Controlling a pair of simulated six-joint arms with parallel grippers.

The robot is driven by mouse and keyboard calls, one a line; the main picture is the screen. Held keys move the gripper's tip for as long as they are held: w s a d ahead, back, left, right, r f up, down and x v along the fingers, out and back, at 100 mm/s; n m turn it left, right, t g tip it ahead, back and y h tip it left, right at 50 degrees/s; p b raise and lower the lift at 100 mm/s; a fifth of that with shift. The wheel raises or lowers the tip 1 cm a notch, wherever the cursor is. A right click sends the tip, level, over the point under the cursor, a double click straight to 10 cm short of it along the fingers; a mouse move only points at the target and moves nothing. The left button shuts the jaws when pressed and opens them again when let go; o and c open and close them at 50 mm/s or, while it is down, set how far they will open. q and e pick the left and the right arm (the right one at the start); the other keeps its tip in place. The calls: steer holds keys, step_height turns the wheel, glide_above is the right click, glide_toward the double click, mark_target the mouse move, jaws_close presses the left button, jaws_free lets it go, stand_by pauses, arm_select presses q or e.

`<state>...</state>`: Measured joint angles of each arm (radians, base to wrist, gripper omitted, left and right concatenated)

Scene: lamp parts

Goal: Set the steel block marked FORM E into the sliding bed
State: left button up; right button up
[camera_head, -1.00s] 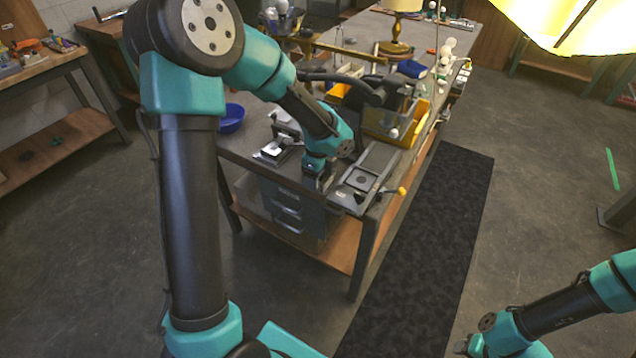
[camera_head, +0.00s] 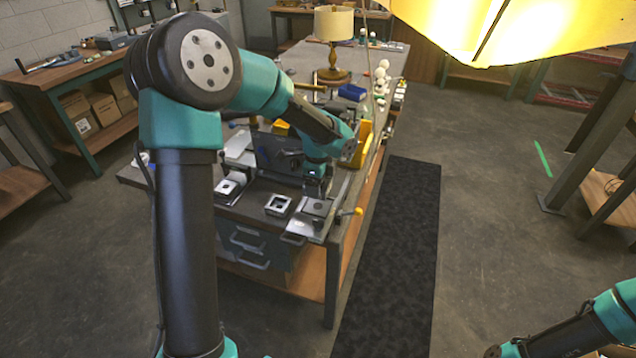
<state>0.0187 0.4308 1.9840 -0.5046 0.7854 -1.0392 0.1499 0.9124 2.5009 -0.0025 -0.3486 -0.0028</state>
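The sliding bed (camera_head: 310,224) lies at the near right corner of the workbench, with a yellow-knobbed lever on its right. A dark square plate with a round mark shows on it. A pale steel block (camera_head: 278,205) with a dark square centre sits on the bench just left of the bed. A second, similar block (camera_head: 228,187) sits farther left. No marking is legible on either, so I cannot tell which is FORM E. My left gripper (camera_head: 317,190) points down over the back of the bed; its fingers are too small and dark to read. My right gripper's fingers are out of frame.
A yellow bin (camera_head: 362,142), a blue box (camera_head: 352,92) and a brass lamp (camera_head: 333,50) stand farther back on the bench. Dark machinery (camera_head: 278,152) crowds close behind my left gripper. A black floor mat (camera_head: 395,260) runs along the bench's right side.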

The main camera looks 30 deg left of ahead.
mark_target(318, 206)
arm_select(q)
steer(key=shift+f, duration=2.4)
steer(key=shift+f, duration=0.8)
steer(key=o, duration=1.3)
step_height(318, 206, up, 17)
steer(key=shift+r, duration=0.2)
